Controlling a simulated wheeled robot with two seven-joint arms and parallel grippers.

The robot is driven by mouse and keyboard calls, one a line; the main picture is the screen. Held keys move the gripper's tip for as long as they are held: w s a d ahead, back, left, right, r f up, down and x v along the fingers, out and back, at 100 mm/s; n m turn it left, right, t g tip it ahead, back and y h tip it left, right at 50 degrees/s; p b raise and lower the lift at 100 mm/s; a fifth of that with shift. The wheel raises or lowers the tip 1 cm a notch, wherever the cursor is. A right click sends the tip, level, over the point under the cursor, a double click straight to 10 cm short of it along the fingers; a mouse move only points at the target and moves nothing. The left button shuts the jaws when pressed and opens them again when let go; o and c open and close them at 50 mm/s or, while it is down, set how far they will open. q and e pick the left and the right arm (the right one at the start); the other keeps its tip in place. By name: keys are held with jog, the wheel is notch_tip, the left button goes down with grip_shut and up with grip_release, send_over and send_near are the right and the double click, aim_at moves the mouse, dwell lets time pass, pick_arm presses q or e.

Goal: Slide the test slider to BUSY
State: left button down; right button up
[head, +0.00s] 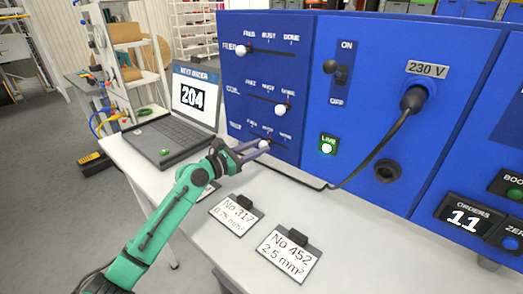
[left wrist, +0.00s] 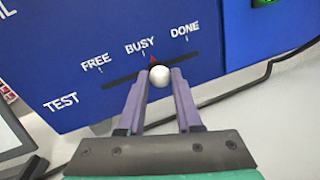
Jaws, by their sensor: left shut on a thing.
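The test slider is a white ball knob (left wrist: 160,76) on a dark slot in the blue panel (head: 262,75), under the labels FREE, BUSY and DONE. In the left wrist view the knob is near the middle of the slot, about below BUSY, with a small red mark just above it. My left gripper (left wrist: 160,85) has its two purple fingers shut on the knob, one on each side. In the head view the same gripper (head: 257,149) reaches the lowest slider row from the left. My right gripper is in neither view.
Above are the upper slider knob (head: 240,50) at its left end and the middle knob (head: 281,110) at its right. A laptop (head: 172,135) stands left on the table. A black cable (head: 372,152) runs from the 230 V plug.

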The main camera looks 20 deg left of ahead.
pick_arm(q)
jog(key=shift+w+a, duration=0.25)
jog(key=shift+a, duration=0.4)
jog(key=c, duration=0.7)
grip_release()
jog(key=shift+o, duration=0.6)
jog(key=shift+d, duration=0.15)
jog(key=shift+s+d, duration=0.1)
jog(key=shift+d, duration=0.05)
jog(key=shift+s+a+f, duration=0.1)
jog(key=shift+s+a, duration=0.05)
jog(key=shift+a, duration=0.1)
jog(key=b+v, duration=0.5)
jog(key=v, duration=0.9)
jog(key=shift+s+d, duration=0.1)
jog(key=shift+d, duration=0.1)
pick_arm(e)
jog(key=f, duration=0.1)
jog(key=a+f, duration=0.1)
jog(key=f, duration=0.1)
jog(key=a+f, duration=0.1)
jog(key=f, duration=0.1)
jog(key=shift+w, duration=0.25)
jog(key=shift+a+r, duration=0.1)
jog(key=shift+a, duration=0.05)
